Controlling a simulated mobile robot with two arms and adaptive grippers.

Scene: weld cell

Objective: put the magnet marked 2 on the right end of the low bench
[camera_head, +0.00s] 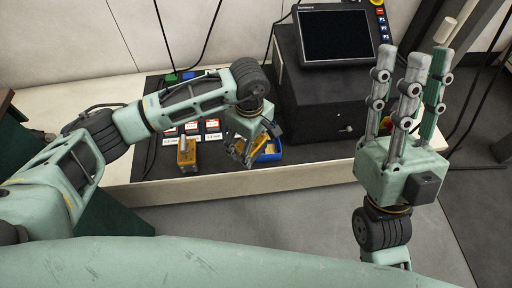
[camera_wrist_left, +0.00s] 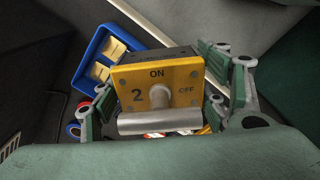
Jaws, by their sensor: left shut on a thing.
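The magnet marked 2 (camera_wrist_left: 188,78) is a yellow block with a grey handle and the words ON and OFF. My left gripper (camera_wrist_left: 165,95) is shut on it, with fingers on both sides. In the head view the held magnet (camera_head: 238,152) is partly hidden by the left gripper (camera_head: 250,143), just left of a blue bin. Whether it touches the bench is unclear. The low bench (camera_head: 230,187) has a pale front edge, and its right end is partly hidden behind my right gripper (camera_head: 409,75). That gripper is empty, its fingers upright and apart.
A second yellow magnet (camera_head: 187,153) stands on the bench to the left, by several labelled items. The blue bin (camera_head: 278,154) holds yellow pieces. A dark cabinet (camera_head: 322,105) with a monitor (camera_head: 335,36) stands at the back right. Bare bench shows before the cabinet.

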